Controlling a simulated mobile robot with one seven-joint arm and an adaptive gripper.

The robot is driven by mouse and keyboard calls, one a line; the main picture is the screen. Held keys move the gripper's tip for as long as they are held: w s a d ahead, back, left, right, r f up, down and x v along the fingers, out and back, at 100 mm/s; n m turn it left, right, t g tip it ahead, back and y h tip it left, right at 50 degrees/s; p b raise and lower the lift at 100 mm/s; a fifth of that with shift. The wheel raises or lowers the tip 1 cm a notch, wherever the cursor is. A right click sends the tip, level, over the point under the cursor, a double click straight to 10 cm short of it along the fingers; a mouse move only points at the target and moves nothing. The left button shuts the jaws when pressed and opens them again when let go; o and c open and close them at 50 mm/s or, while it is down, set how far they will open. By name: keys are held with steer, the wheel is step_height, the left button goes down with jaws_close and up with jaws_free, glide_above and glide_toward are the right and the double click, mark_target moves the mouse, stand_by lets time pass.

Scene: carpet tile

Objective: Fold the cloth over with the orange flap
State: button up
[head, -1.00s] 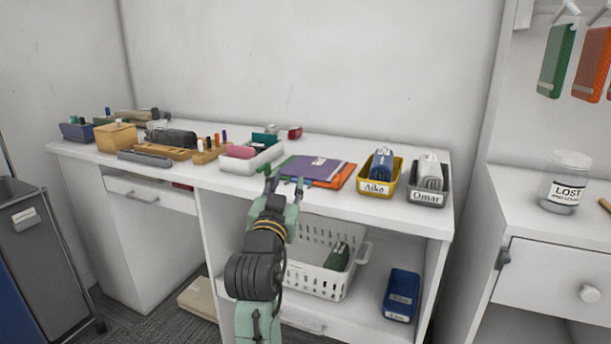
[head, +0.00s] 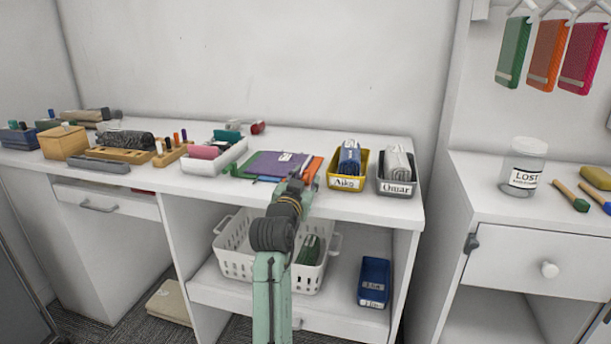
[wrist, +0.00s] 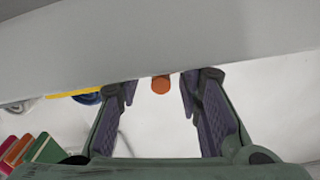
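A flat purple cloth (head: 272,164) lies near the front edge of the desk, with orange (head: 314,168) showing at its right side and green (head: 241,168) at its left. My gripper (head: 294,180) is at the desk's front edge, just in front of the purple and orange pieces and partly covering them. In the wrist view my gripper (wrist: 160,92) is open, its two purple-padded fingers apart. A small rounded orange piece (wrist: 160,84) shows between the fingertips; I cannot tell whether it is the flap or how far off it is. Nothing is visibly held.
A yellow bin (head: 347,181) labelled Aiko and a grey bin (head: 397,187) labelled Omar stand right of the cloth. A white tray (head: 213,163) stands left. A white basket (head: 235,259) and blue bin (head: 373,281) sit on the shelf below. A grey surface (wrist: 90,45) fills the wrist view's top.

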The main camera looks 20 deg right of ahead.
steer(key=shift+w+d, duration=0.2)
steer(key=shift+w, duration=0.2)
steer(key=shift+c, duration=0.2)
steer(key=c, duration=0.7)
steer(key=shift+d, duration=0.1)
jaws_close()
steer(key=shift+s+d, duration=0.1)
